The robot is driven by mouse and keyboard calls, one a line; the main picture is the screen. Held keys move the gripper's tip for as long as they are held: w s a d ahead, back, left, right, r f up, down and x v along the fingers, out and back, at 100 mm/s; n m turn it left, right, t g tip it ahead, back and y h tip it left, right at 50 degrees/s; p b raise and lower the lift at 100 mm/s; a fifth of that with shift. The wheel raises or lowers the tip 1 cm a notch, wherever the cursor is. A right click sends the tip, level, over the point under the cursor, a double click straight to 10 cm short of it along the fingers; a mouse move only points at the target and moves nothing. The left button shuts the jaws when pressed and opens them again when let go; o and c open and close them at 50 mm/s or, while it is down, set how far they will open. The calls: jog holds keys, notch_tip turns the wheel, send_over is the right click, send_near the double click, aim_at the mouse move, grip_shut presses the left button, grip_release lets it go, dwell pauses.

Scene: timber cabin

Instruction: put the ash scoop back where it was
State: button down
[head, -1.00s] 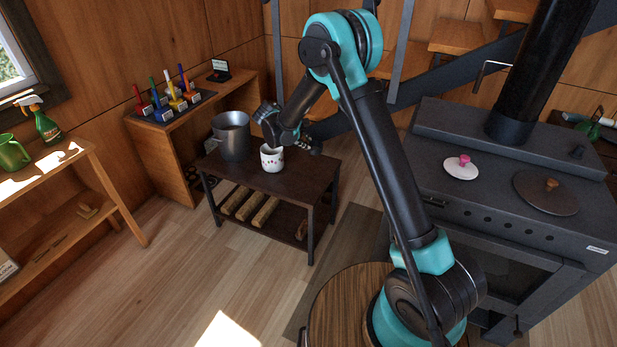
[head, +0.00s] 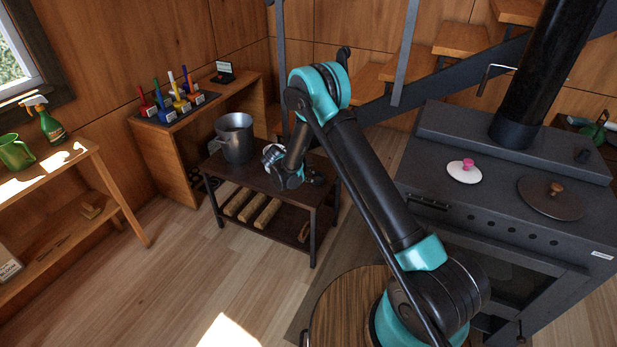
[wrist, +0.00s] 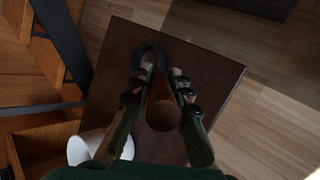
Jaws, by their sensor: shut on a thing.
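My gripper (wrist: 160,88) is over the right part of the low dark table (wrist: 112,72). Its fingers are shut on a brown, rounded thing (wrist: 163,114), which looks like the handle of the ash scoop. A dark curved part (wrist: 138,56) shows beyond the fingertips; I cannot tell whether it touches the table. In the head view my gripper (head: 308,178) is low over the same table, and its wrist hides most of what it holds.
A grey metal bucket (head: 234,138) stands on the table's left end. Split logs (head: 252,208) lie on the shelf below. Floor at the front left is clear.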

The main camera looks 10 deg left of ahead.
jog(key=shift+f, duration=0.25)
jog(key=c, duration=1.4)
grip_release()
jog(key=shift+r, duration=0.1)
